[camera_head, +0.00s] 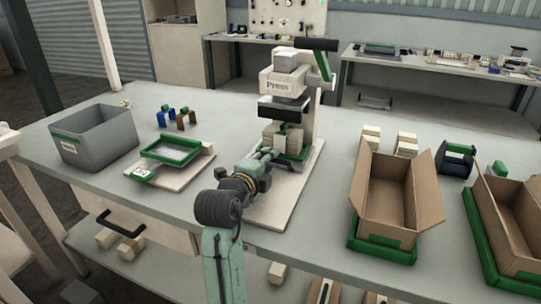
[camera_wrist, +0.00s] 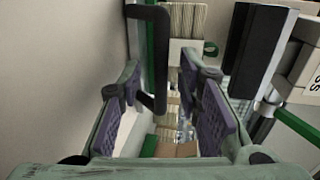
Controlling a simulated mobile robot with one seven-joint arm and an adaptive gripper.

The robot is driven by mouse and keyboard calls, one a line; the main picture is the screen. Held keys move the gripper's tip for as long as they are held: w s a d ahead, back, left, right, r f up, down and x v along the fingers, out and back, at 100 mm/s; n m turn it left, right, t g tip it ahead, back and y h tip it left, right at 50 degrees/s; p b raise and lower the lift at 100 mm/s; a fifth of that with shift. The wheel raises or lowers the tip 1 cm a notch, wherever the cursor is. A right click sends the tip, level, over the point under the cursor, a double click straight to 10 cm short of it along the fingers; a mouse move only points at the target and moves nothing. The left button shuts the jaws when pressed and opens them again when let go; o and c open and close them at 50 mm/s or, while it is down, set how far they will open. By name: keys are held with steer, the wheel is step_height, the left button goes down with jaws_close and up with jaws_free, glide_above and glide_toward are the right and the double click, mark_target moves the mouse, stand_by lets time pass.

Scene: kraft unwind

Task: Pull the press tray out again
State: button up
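The press (camera_head: 290,85) stands at the middle of the table, with its dark pressing head above the tray. The press tray (camera_head: 299,153) shows a green rim at the press's foot, partly hidden by my arm. Pale blocks (camera_head: 272,133) sit at the tray, under the head. My gripper (camera_head: 270,153) is low in front of the tray. In the wrist view my gripper (camera_wrist: 163,88) has its two purple-padded fingers wide apart. A black bar handle (camera_wrist: 160,60) lies between them, nearer the left finger, with a green edge (camera_wrist: 149,45) behind it. I cannot tell whether any finger touches it.
A grey bin (camera_head: 95,138) and a green-framed tray (camera_head: 172,150) on a pale board stand to the left. Open cardboard boxes (camera_head: 390,195) in green holders stand to the right. The press's pale base board (camera_head: 275,205) has free room in front.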

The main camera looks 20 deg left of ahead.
steer(key=shift+w+f, duration=0.2)
steer(key=shift+w, duration=0.85)
jaws_close()
